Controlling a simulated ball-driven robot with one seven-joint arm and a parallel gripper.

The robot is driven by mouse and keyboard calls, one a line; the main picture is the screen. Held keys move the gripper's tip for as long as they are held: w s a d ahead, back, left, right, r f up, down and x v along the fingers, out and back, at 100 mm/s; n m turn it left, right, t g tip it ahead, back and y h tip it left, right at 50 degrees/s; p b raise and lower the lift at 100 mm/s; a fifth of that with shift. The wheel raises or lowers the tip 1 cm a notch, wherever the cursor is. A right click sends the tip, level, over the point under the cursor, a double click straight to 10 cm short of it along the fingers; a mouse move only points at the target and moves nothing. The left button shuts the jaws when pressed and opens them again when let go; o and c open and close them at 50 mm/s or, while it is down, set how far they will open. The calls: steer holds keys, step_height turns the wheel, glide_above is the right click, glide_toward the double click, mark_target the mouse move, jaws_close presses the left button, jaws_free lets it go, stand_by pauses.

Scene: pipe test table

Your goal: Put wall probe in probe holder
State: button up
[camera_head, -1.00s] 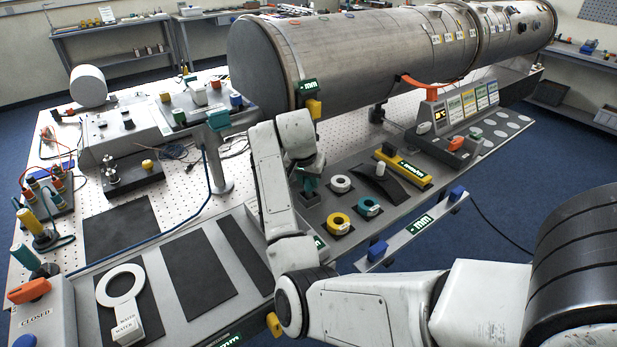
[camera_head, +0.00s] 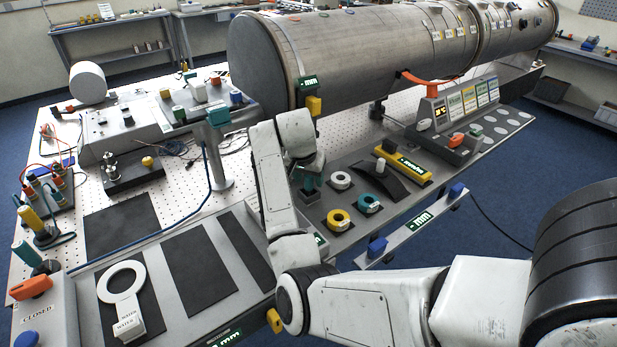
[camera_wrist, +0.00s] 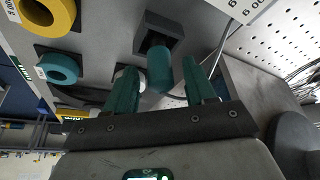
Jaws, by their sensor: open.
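My gripper (camera_wrist: 163,93) has two teal fingers spread apart in the wrist view. A teal cylindrical handle (camera_wrist: 160,70), which looks like the wall probe, stands between and just beyond the fingertips. I see gaps on both sides of it. A dark square block (camera_wrist: 158,32), apparently the probe holder, is right beside the handle's far end. I cannot tell whether the handle is seated in it. In the head view my gripper is low over the dark block (camera_head: 308,196) at the front of the bench, and my arm and fingers partly hide the handle.
A white ring (camera_head: 340,181), a yellow ring (camera_head: 338,220) and a teal ring (camera_head: 368,204) lie close to the right of the block. A large metal pipe (camera_head: 370,55) lies behind. Dark mats (camera_head: 200,270) lie front left.

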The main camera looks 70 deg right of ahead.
steer(key=b+v, duration=0.2)
steer(key=v, duration=1)
stand_by(0.3)
